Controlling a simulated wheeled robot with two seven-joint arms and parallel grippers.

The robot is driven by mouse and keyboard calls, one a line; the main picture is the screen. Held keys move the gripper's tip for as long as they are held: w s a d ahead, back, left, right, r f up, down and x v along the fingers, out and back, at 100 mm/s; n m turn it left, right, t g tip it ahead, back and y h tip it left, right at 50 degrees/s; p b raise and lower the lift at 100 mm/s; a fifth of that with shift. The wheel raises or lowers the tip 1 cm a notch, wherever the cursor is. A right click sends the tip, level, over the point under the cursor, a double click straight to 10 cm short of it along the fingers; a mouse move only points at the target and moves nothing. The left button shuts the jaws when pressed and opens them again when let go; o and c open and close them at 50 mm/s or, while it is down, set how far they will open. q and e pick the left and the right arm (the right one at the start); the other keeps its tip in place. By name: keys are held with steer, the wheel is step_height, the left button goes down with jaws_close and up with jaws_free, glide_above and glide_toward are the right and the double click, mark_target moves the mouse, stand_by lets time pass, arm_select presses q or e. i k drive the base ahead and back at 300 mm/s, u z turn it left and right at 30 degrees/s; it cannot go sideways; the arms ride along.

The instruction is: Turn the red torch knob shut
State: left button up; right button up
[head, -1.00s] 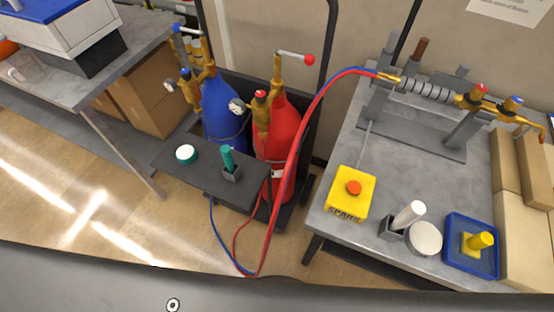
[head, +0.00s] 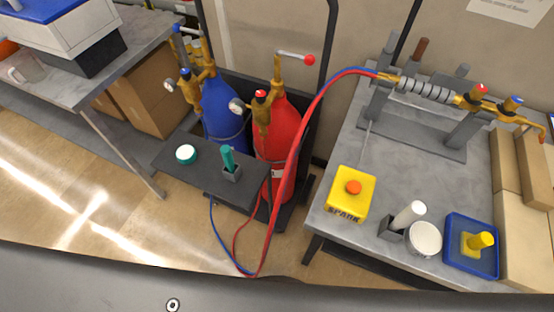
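The torch (head: 432,91) lies across a grey stand on the right table, with a ribbed grey handle and brass ends. Its red knob (head: 481,90) sits on top of the brass body near the right end. A blue knob (head: 514,102) is just right of it, before the bent brass tip (head: 541,128). How far the red knob is turned cannot be told. Red and blue hoses (head: 322,101) join the torch's left end. Neither of my grippers is in view.
A red cylinder (head: 287,122) and a blue cylinder (head: 221,108) stand in a dark cart left of the table. The table (head: 352,240) holds a yellow spark box (head: 350,207), a white-handled tool (head: 408,214), a blue tray (head: 455,262) and cardboard boxes (head: 525,240) at right.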

mark_target(479, 91)
steer(key=z, duration=1.25)
